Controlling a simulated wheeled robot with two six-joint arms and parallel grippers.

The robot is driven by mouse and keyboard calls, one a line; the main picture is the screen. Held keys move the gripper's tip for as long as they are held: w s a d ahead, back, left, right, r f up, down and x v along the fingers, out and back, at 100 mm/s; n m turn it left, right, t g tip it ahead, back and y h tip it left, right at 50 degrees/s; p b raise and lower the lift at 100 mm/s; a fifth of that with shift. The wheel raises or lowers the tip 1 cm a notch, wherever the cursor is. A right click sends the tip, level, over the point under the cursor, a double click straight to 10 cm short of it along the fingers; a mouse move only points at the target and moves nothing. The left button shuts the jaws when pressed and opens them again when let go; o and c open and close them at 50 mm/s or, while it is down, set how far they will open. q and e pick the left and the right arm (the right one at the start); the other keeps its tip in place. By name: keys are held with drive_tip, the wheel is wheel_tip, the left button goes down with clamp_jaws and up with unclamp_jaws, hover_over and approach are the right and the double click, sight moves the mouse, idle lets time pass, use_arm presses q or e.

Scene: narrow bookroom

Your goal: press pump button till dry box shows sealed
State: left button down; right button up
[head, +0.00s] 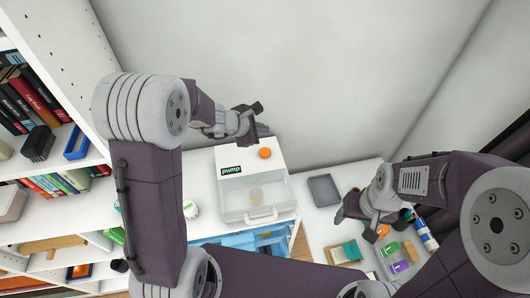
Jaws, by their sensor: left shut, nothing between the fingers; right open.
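The dry box (284,184) is a white unit with a clear front compartment and a handle, standing on a low cabinet in the middle of the head view. A pale round item shows inside it. A dark green label (231,170) with upside-down lettering that seems to read "pump" is on its top. The orange pump button (265,153) is to the right of the label. My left gripper (256,120) is shut and empty, just beyond the button in the picture and apart from it. My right gripper (345,211) is open and empty, right of the box. I see no readable sealed sign.
A bookshelf (75,75) with books fills the left side. A grey tray (323,190) lies on the white surface right of the box. Bottles, an orange item and a purple-labelled container (399,267) sit below my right arm. A bare wall is behind.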

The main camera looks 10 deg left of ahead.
sight(267, 150)
use_arm(q)
wheel_tip(267, 150, down, 8)
drive_tip(key=b, duration=0.6)
drive_tip(key=shift+r, duration=0.25)
drive_tip(key=shift+f, duration=0.1)
idle(1.3)
drive_tip(key=shift+f+b, duration=0.35)
drive_tip(key=shift+b, duration=0.35)
drive_tip(key=shift+f+b, duration=0.85)
drive_tip(key=shift+b, duration=0.1)
idle(0.5)
drive_tip(key=shift+r, duration=0.1)
drive_tip(key=shift+r+p, duration=1.05)
drive_tip(key=shift+r, duration=0.1)
